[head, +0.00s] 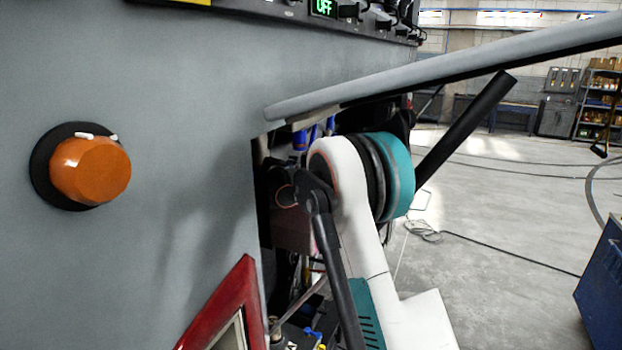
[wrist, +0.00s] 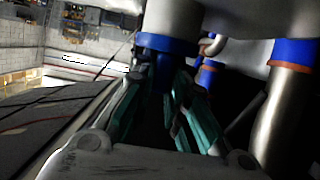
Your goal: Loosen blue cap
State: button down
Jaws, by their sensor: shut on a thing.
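In the wrist view, a blue cap (wrist: 166,44) sits on the end of a pale cylinder, with a narrower dark blue part jutting from it between my fingers. My gripper (wrist: 163,80) has its teal and grey fingers on either side of this narrower part and is shut on it. The exact contact is in shadow. In the head view, my arm reaches into the opening under the raised panel, and my gripper is hidden. A blue piece (head: 300,140) shows small inside the opening.
Another blue collar with an orange ring (wrist: 290,66) sits on a metal cylinder to the right in the wrist view. The raised grey panel (head: 440,65) hangs over my arm. An orange knob (head: 90,170) juts from the grey wall. Open floor (head: 480,250) lies right.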

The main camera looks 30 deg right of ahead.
jog(key=shift+s+d+f, duration=0.15)
jog(key=shift+f, duration=0.25)
jog(key=shift+s+d+n+t+y+b, duration=0.1)
jog(key=shift+d+n+t+y+b, duration=0.05)
jog(key=shift+n+t+y+b, duration=0.4)
jog(key=shift+d+n+t+y+b, duration=0.15)
jog(key=shift+n+t+y+b, duration=0.3)
jog(key=shift+n+t+y, duration=1)
jog(key=shift+n+y, duration=0.6)
jog(key=shift+y, duration=0.1)
jog(key=shift+n, duration=0.3)
jog(key=shift+n+y+b, duration=0.3)
jog(key=shift+y+b, duration=0.05)
jog(key=shift+y, duration=0.25)
jog(key=shift+n+t+y, duration=0.6)
jog(key=shift+n+y, duration=0.3)
jog(key=shift+y, duration=0.1)
